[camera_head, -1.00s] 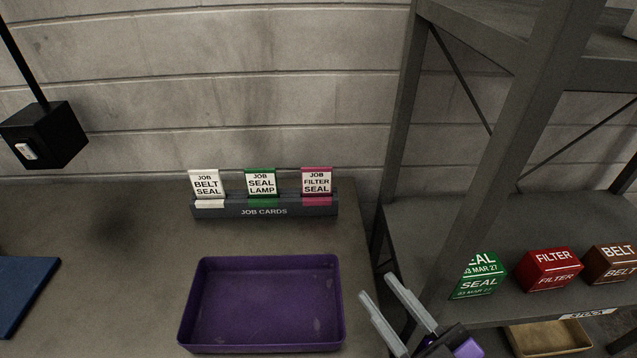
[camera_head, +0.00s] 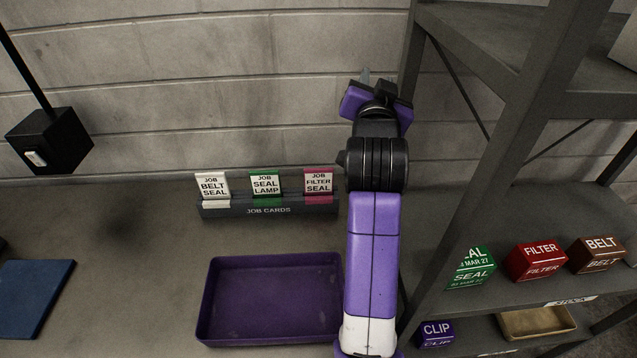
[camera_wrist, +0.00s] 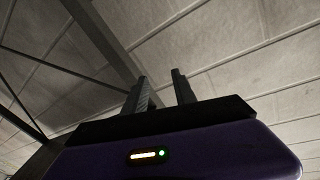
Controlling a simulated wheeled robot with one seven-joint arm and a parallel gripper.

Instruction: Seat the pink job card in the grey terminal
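The pink job card (camera_head: 318,182), printed JOB FILTER SEAL, stands upright in the right end of the grey JOB CARDS rack (camera_head: 235,211), beside the green SEAL LAMP card (camera_head: 266,184) and the white BELT SEAL card (camera_head: 212,186). My gripper (camera_head: 365,76) is raised above and to the right of the rack, apart from the cards; its fingers are mostly hidden in the head view. In the wrist view its two fingers (camera_wrist: 161,90) stand apart with nothing between them. I cannot make out a grey terminal in these views.
A purple tray (camera_head: 204,312) is on the bench in front of the rack. A blue mat (camera_head: 32,298) lies at left, below a hanging black box (camera_head: 50,140). A grey shelf unit (camera_head: 480,200) with green, red and brown boxes stands at right.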

